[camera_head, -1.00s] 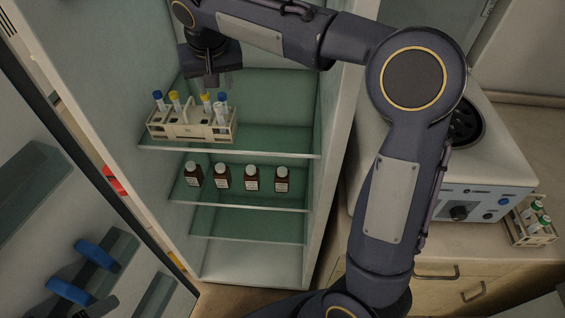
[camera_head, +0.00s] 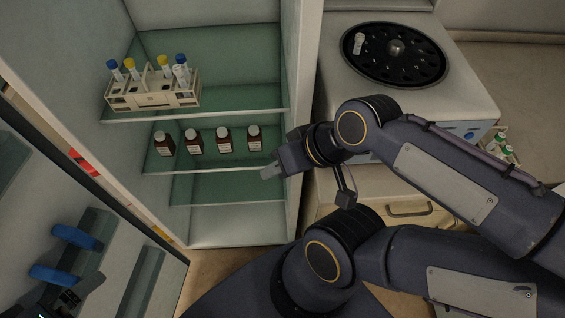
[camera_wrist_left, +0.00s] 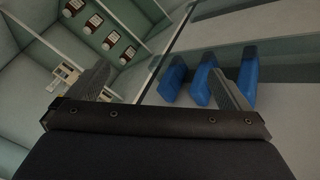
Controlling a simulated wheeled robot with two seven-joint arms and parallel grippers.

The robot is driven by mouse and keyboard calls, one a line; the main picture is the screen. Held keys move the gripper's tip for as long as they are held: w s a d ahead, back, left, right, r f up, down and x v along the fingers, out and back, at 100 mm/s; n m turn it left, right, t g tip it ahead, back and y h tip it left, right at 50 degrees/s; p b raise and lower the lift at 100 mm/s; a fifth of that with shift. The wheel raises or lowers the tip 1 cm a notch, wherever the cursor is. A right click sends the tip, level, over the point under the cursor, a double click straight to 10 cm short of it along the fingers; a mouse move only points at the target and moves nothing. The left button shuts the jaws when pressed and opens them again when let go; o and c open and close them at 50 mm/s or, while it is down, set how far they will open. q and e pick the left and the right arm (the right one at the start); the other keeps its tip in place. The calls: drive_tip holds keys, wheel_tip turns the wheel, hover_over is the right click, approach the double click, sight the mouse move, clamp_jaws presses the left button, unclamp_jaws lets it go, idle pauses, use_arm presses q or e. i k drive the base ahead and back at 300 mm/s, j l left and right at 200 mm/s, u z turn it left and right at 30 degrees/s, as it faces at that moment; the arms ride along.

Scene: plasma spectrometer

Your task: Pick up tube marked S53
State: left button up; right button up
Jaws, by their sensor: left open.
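Several tubes with blue and yellow caps stand in a pale rack (camera_head: 155,99) on the upper shelf of the open fridge. One is a yellow-capped tube (camera_head: 164,68). No marking S53 can be read, so I cannot tell which tube it is. A pale tube (camera_head: 359,43) stands in the dark round rotor. My right gripper (camera_head: 269,172) is at the fridge's right edge, below the rack and apart from it; its jaw state is unclear. My left gripper (camera_wrist_left: 162,85) is open, with nothing between its fingers, in the left wrist view. The rack shows partly there too (camera_wrist_left: 66,76).
Several brown bottles (camera_head: 195,143) stand on the shelf below the rack. The open fridge door (camera_head: 30,180) holds blue objects (camera_head: 76,237). The rotor machine (camera_head: 455,98) is on the right counter, with a small rack of green-capped tubes (camera_head: 505,148) beside it.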

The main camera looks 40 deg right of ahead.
sight(358, 46)
drive_tip(key=z, duration=1.85)
